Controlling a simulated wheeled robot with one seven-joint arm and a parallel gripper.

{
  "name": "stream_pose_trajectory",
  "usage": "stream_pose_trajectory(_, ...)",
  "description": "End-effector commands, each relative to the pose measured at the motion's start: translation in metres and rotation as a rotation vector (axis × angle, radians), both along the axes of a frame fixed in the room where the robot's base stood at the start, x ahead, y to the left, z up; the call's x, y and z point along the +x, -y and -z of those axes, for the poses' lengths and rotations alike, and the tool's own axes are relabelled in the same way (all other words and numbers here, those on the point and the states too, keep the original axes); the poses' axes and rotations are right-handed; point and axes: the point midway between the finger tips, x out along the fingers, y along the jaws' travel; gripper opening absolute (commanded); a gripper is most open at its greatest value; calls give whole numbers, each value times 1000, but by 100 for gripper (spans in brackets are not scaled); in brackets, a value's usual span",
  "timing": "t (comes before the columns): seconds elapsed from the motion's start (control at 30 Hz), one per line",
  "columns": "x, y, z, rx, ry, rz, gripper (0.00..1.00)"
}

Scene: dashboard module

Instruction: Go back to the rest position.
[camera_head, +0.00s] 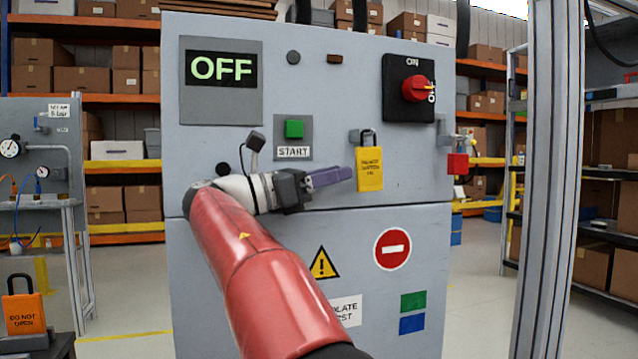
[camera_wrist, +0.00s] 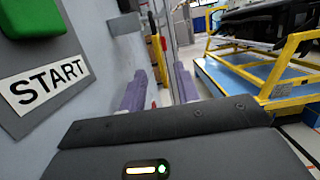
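My gripper (camera_head: 346,174) is in front of the grey control cabinet (camera_head: 225,150), with its purple fingers pointing right. In the wrist view the two fingers (camera_wrist: 160,85) stand apart with nothing held between them. A yellow padlock (camera_head: 369,170) with a dark shackle hangs on the cabinet face. The fingertips are close to its left edge in the head view; whether they touch cannot be told. My arm reaches up from the bottom of the head view, bent at the wrist.
The cabinet has an OFF display (camera_head: 221,69), a green START button (camera_head: 294,128) and a red rotary switch (camera_head: 416,88). A red padlock (camera_head: 457,163) hangs at its right side. A metal post (camera_head: 548,180) stands at right. An orange padlock (camera_head: 23,305) is lower left.

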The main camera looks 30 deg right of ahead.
Motion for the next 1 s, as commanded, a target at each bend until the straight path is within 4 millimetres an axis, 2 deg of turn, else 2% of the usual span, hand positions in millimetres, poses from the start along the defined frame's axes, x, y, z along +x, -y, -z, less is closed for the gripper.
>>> stream_pose_trajectory(0.27, -1, -1, 3, 13, 13, -17, 32)
stream_pose_trajectory(0.37, -6, 3, 13, 70, 67, -80, 32)
stream_pose_trajectory(0.43, -12, 5, 30, 151, 143, -153, 32)
stream_pose_trajectory(0.47, -16, 6, 41, 200, 187, -189, 32)
stream_pose_trajectory(0.57, -35, -1, 91, 419, 404, -298, 32)
stream_pose_trajectory(0.67, -59, -23, 150, 672, 668, -327, 32)
stream_pose_trajectory(0.73, -79, -46, 193, 850, 867, -289, 32)
stream_pose_trajectory(0.8, -101, -74, 233, 1023, 1074, -200, 32)
stream_pose_trajectory(0.9, -132, -116, 283, 1230, 1359, 7, 32)
stream_pose_trajectory(1.0, -157, -153, 320, 1368, 1590, 256, 32)
